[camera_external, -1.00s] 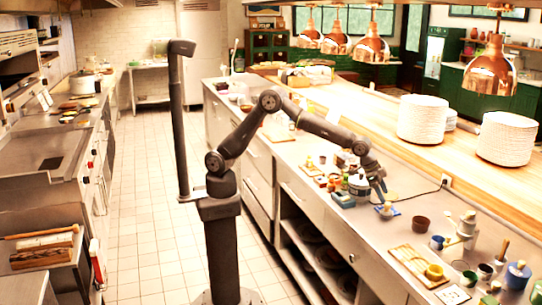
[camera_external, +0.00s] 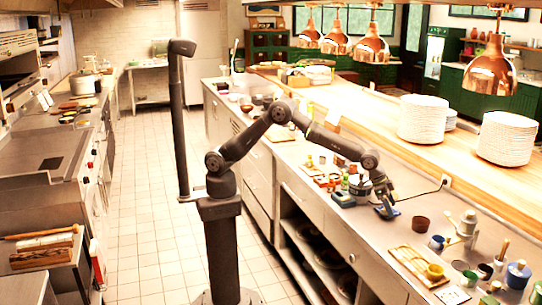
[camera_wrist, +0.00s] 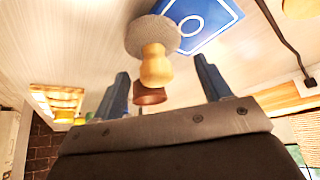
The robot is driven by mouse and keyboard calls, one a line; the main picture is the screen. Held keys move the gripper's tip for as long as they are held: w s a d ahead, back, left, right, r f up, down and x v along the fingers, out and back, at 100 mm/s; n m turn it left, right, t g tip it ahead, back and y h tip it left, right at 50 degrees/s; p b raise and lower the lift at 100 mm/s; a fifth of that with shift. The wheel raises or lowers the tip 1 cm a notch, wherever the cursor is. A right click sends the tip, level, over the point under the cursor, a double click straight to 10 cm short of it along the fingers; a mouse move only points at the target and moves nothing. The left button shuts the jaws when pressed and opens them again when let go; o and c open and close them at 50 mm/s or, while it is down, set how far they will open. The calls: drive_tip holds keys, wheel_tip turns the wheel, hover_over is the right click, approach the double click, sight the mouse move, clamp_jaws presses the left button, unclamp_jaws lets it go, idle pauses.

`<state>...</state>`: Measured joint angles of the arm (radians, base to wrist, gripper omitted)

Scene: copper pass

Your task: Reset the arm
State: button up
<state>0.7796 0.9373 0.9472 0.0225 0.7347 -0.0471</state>
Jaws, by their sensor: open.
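My gripper (camera_external: 386,210) is low over the counter at the right side of the external view, with the arm reaching out and down. In the wrist view its two blue fingers (camera_wrist: 162,68) are spread apart. A wooden-knobbed tool with a round grey disc (camera_wrist: 152,36) shows between and beyond the fingertips. The disc overlaps a blue mat (camera_wrist: 212,14) with a white ring. I see no contact between fingers and knob, but depth is hard to judge. In the external view the gripper mostly hides this tool.
A brown cup (camera_external: 420,223) stands right of my gripper. A wooden board (camera_external: 408,262) with a yellow cup lies nearer the camera. Small bottles and boxes (camera_external: 330,180) crowd the counter to the left. Plate stacks (camera_external: 424,120) and copper lamps (camera_external: 490,72) are behind. The aisle floor is clear.

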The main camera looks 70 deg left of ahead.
wheel_tip(320, 180, up, 2)
drive_tip(key=shift+r, duration=0.2)
drive_tip(key=s+d+r, duration=0.3)
drive_tip(key=s+r, duration=0.4)
drive_tip(key=s, duration=0.4)
drive_tip(key=s+d+f+m+g+h, duration=0.1)
drive_tip(key=s+d+f+m, duration=0.15)
drive_tip(key=s+d, duration=0.55)
hover_over(392, 234)
drive_tip(key=s+a, duration=0.1)
drive_tip(key=s, duration=0.1)
wheel_tip(392, 234, down, 5)
drive_tip(key=shift+s+a+f, duration=0.1)
drive_tip(key=shift+s+a, duration=0.05)
drive_tip(key=f, duration=0.1)
drive_tip(key=w+f, duration=0.1)
drive_tip(key=f, duration=0.1)
drive_tip(key=shift+a+f, duration=0.1)
drive_tip(key=shift+f, duration=0.7)
drive_tip(key=shift+r, duration=0.1)
